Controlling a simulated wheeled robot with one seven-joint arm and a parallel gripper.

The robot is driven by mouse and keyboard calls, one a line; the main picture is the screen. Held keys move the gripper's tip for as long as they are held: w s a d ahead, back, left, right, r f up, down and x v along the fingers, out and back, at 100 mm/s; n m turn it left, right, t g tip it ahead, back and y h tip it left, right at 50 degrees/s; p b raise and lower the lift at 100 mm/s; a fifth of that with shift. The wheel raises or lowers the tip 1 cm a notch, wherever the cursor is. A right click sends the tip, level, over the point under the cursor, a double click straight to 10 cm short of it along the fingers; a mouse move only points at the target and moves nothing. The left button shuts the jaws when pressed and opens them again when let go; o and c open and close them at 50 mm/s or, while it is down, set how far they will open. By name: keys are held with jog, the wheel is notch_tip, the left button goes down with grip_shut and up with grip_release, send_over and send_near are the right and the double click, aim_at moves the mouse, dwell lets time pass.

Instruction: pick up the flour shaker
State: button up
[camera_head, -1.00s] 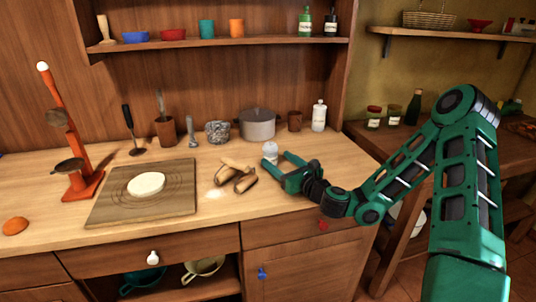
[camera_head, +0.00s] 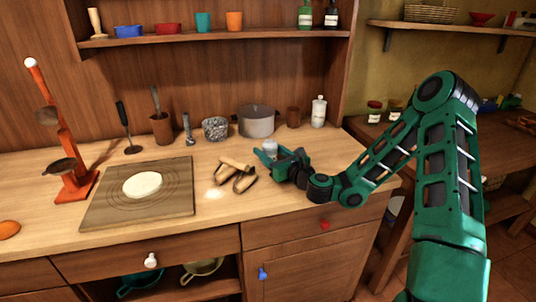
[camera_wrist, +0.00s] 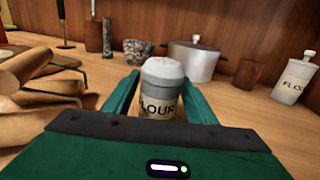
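The flour shaker (camera_wrist: 160,90) is a small jar with a pale domed top and a label reading FLOUR. It stands upright on the wooden counter. In the head view only its top (camera_head: 270,146) shows above my green gripper (camera_head: 271,157). In the wrist view the shaker is between my two fingers (camera_wrist: 161,92), one on each side. The fingers look open, with narrow gaps beside the jar. The shaker's lower part is hidden behind the gripper body.
Brown rolled pieces (camera_head: 238,174) lie close left of the gripper. Behind stand a grey lidded pot (camera_head: 257,124), a brown cup (camera_head: 293,117) and a white bottle with a flour label (camera_head: 318,112). A board with dough (camera_head: 142,185) lies left. The counter front right is clear.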

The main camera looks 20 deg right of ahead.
jog(key=c, duration=0.7)
jog(key=shift+r, duration=0.1)
